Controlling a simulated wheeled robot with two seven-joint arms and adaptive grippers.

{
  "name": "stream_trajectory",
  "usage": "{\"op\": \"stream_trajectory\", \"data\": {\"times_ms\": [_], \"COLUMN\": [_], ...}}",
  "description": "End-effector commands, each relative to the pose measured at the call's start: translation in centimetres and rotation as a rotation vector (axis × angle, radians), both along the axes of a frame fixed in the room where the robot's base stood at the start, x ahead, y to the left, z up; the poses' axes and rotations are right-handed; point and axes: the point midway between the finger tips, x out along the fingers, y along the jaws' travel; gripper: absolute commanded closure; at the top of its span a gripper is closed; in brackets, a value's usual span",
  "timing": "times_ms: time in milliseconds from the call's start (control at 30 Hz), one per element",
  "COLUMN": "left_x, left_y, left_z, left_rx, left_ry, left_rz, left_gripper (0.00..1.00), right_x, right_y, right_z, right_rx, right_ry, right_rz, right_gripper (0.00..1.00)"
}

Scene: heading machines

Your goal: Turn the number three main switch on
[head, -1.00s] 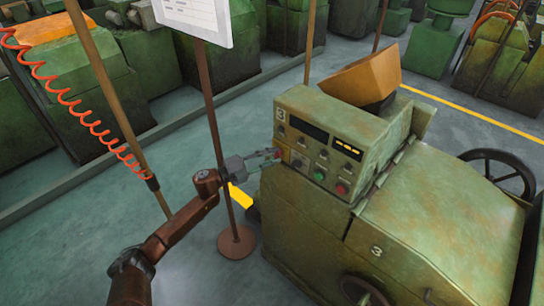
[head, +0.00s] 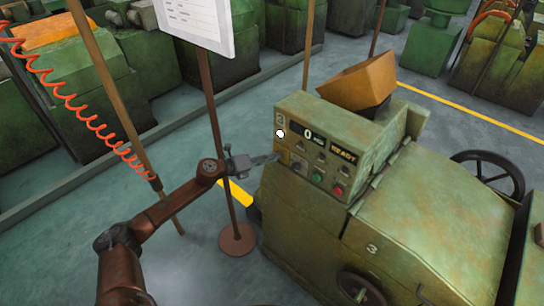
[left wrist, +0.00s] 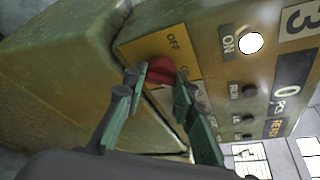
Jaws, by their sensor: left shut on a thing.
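The machine marked 3 (head: 374,249) stands at right of centre in the head view, with a control panel (head: 310,160) on its near upper face. The red main switch knob (left wrist: 160,70) sits on a yellow plate (left wrist: 176,47) with OFF and a partly hidden second word, at the panel's end. My left gripper (head: 272,158) reaches the panel's left side and is shut on the knob; its fingers also show in the left wrist view (left wrist: 160,88). The ON lamp (left wrist: 250,43) glows white. The display (head: 308,134) reads 0, and another reads READY (head: 343,151). My right gripper is out of view.
A green button (head: 318,177) and a red button (head: 340,188) sit low on the panel. A brown post with a round base (head: 237,238) stands just left of the machine, beside my left arm. A coiled orange hose (head: 85,115) hangs at left.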

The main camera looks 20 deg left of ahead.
Motion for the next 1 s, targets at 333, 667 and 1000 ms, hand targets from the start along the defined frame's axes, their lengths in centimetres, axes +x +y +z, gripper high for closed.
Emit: {"op": "stream_trajectory", "data": {"times_ms": [333,667,1000], "left_x": [-0.11,-0.1,-0.08], "left_y": [-0.11,-0.1,-0.08], "left_z": [-0.09,-0.19,-0.13], "left_rx": [0.114,0.129,0.128], "left_ry": [-0.038,-0.044,-0.044], "left_rz": [-0.002,-0.002,-0.001], "left_gripper": [0.99,0.99,0.64], "right_x": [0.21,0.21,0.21], "right_y": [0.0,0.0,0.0], "right_z": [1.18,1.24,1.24], "right_rx": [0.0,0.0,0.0], "right_ry": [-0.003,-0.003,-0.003], "right_rz": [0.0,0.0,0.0], "right_gripper": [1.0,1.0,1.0]}}
